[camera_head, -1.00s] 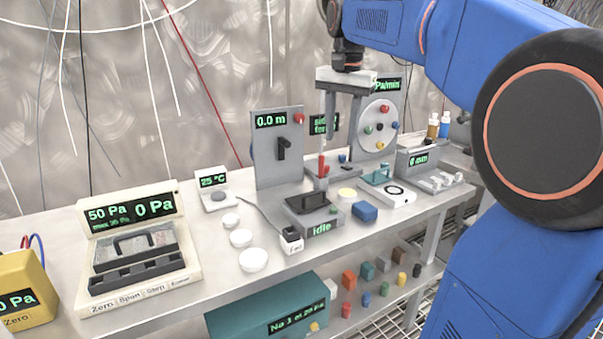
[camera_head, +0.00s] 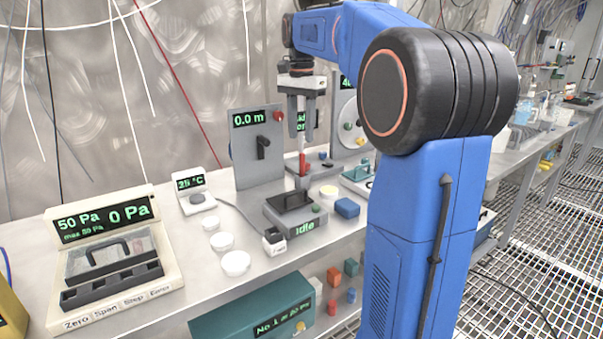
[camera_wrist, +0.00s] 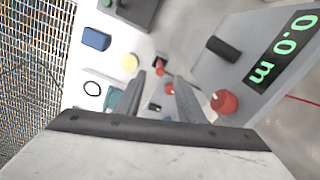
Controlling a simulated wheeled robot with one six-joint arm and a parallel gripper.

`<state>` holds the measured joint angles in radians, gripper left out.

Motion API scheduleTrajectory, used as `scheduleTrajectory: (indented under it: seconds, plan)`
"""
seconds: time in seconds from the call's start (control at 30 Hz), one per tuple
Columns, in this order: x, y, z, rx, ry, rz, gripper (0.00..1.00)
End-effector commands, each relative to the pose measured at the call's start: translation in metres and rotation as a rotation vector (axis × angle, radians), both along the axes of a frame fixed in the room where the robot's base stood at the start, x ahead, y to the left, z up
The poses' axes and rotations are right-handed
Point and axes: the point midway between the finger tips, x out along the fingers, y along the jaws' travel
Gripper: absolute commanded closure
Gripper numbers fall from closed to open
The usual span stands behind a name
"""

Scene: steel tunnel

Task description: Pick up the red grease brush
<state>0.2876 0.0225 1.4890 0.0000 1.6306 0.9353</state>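The red grease brush (camera_head: 303,163) appears to be the small upright red piece at a grey holder on the bench, below my gripper. It also seems to show in the wrist view as a red spot (camera_wrist: 160,70) just beyond and between the fingertips. My gripper (camera_head: 301,146) points down over it, and in the wrist view its two fingers (camera_wrist: 160,80) stand apart with nothing clearly between them. The brush's lower part is hidden, and I cannot tell whether a finger touches it.
The grey 0.0 m panel (camera_head: 257,148) with a red knob stands close left of my gripper. A grey idle device (camera_head: 295,210) and blue block (camera_head: 347,207) lie in front. A round dial panel (camera_head: 350,125) is behind right. White discs (camera_head: 236,263) lie left.

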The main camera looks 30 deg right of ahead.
Motion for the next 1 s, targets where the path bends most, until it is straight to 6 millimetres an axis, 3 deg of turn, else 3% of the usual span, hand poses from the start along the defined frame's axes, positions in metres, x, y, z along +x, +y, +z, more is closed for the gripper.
scheduleTrajectory:
  seconds: [0.2,0.47,0.8,1.0]
  plan:
    - [0.000,0.000,-0.034,0.001,0.001,0.000,0.65]
    - [0.000,-0.001,-0.050,0.000,0.000,0.000,0.65]
    - [0.002,-0.004,-0.091,0.000,0.001,0.001,0.65]
    - [0.003,-0.004,-0.098,0.000,0.000,0.001,0.65]
